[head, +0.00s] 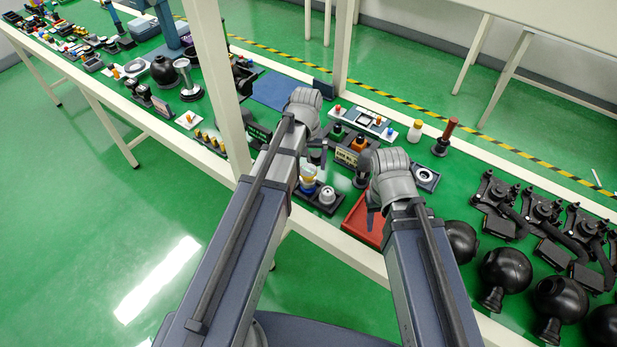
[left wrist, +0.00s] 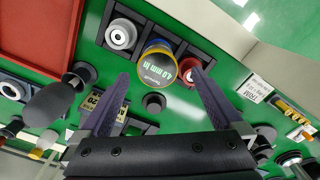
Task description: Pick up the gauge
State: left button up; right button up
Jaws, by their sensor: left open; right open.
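The likely gauge is a round piece with a yellow and blue body and a label reading "4.0 mm in" (left wrist: 158,68). It sits in a dark tray (left wrist: 172,42) between a silver ring piece (left wrist: 120,35) and a red and white piece (left wrist: 187,72). In the head view the gauge (head: 308,180) shows just below my left gripper (head: 313,158). My left gripper is open, and in the left wrist view its fingers (left wrist: 160,76) point at the gauge from either side. I cannot tell whether they touch it. My right gripper (head: 367,192) is open and empty above the table by the red tray.
The red tray (head: 362,222) lies right of the gauge's tray. Black ball-shaped parts (head: 505,268) and black brackets (head: 497,200) fill the right side. A white post (head: 217,75) rises left of my left arm. Small sign blocks and coloured pieces stand close around.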

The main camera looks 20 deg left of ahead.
aim_at(308, 170)
pick_arm(q)
jog(key=shift+d+f+b, duration=0.2)
jog(key=shift+f+b, duration=2.4)
jog(key=shift+b, duration=0.05)
pick_arm(e)
jog(key=shift+f, duration=2.6)
jog(key=shift+r, duration=0.1)
pick_arm(q)
jog(key=shift+r, duration=0.1)
